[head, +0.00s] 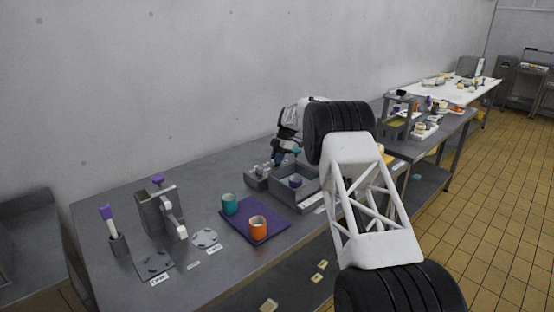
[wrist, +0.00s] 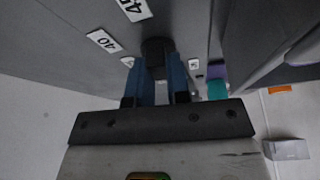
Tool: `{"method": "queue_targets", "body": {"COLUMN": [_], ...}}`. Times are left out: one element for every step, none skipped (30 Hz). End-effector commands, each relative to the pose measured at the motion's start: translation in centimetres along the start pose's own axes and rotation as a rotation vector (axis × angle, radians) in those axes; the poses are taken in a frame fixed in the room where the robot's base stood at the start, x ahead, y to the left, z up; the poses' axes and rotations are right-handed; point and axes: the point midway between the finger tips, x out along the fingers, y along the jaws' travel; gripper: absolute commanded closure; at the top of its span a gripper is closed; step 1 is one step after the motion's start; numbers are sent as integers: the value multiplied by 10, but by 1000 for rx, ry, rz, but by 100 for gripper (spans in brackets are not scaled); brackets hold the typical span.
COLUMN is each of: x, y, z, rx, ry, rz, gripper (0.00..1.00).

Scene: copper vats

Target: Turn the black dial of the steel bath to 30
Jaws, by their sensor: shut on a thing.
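The black dial (wrist: 157,50) shows in the wrist view on a grey face. My gripper (wrist: 160,75) has its blue fingers on either side of the dial, shut on it. White number plates surround the dial; one reads 40 (wrist: 103,40) and another looks like 45 (wrist: 132,9). The others are too small to read, and the dial's pointer cannot be made out. In the head view my gripper (head: 277,158) is at the bath's back-left end, its fingertips partly hidden.
A purple mat (head: 262,232) in front of the bath carries a teal cup (head: 230,203) and an orange cup (head: 258,226). A grey dispenser (head: 157,212) and a pot with a purple-topped stick (head: 119,245) stand at left. The wall is close behind the bench.

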Motion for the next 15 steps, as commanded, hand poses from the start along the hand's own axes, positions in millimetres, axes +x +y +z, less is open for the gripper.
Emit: {"method": "queue_targets", "body": {"x": [2,1,1,1,2,2,2,2,2,2,2,2,2,2,2], "y": [0,0,0,0,0,0,0,0,0,0,0,0,0,0,0], "z": [1,1,1,1,1,1,1,1,1,1,1,1,1,1,1], "rx": [-25,-41,-58,-71,-82,-95,-103,-110,-118,-122,-126,-130,-133,-134,-135], "ry": [0,-1,0,0,1,1,1,0,0,0,0,0,0,0,0], "rz": [-13,-19,-26,-32,-37,-42,-45,-48,-51,-53,-55,-56,-57,-58,-58], "gripper": [100,100,100,100,100,100,100,100,100,100,100,100,100,100,100]}}
